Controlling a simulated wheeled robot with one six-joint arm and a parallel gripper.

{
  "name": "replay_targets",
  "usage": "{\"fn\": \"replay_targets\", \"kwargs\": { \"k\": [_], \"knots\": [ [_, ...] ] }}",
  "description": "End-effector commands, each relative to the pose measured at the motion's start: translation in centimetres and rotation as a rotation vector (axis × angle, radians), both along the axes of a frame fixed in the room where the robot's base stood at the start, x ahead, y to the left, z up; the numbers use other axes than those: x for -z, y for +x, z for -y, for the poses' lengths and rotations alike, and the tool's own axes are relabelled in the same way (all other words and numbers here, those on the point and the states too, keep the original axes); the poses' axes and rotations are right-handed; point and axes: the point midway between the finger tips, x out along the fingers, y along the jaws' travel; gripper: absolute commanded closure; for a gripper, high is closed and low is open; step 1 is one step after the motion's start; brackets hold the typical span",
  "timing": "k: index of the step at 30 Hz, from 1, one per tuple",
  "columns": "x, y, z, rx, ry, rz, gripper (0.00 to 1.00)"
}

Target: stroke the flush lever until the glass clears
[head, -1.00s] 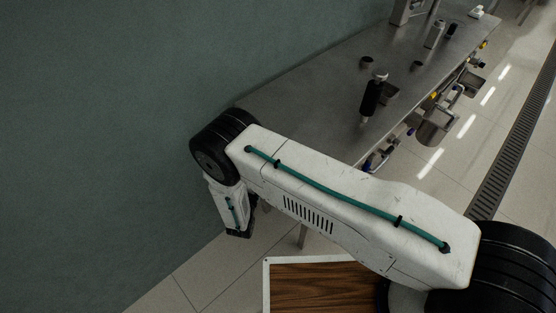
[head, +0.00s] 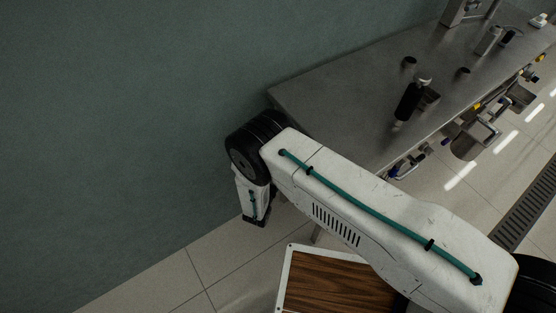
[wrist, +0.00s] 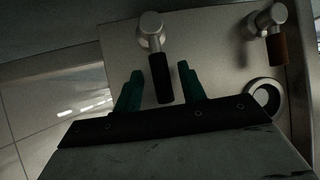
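In the wrist view, my gripper (wrist: 162,70) is open, with its two green fingers spread. A lever with a black grip (wrist: 161,78) on a round metal hub (wrist: 151,27) shows between the fingers. I cannot tell whether the fingers reach around it or stay short of it; no contact is visible. A second lever with a brown grip (wrist: 278,50) is at the upper right. Below it is a round metal-rimmed port (wrist: 264,96), possibly the glass; its state is unclear. Which lever is the flush lever is not marked. In the head view, my gripper (head: 256,219) points down beside the wall.
A steel bench (head: 340,100) runs along the green wall (head: 150,120). A black bottle (head: 409,100) and small cups stand on it, with fittings along its front edge. A wood-topped, white-edged panel (head: 335,283) lies below my arm. A floor drain (head: 525,208) is at the right.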

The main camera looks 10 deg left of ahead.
Motion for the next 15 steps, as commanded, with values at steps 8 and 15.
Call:
{"fn": "replay_targets", "kwargs": {
  "k": [8,15],
  "knots": [
    [0.2,-1.1,-0.3,-0.004,-0.002,0.0,0.59],
    [0.9,-5.1,-1.0,-0.004,-0.002,0.0,0.59]
  ]
}}
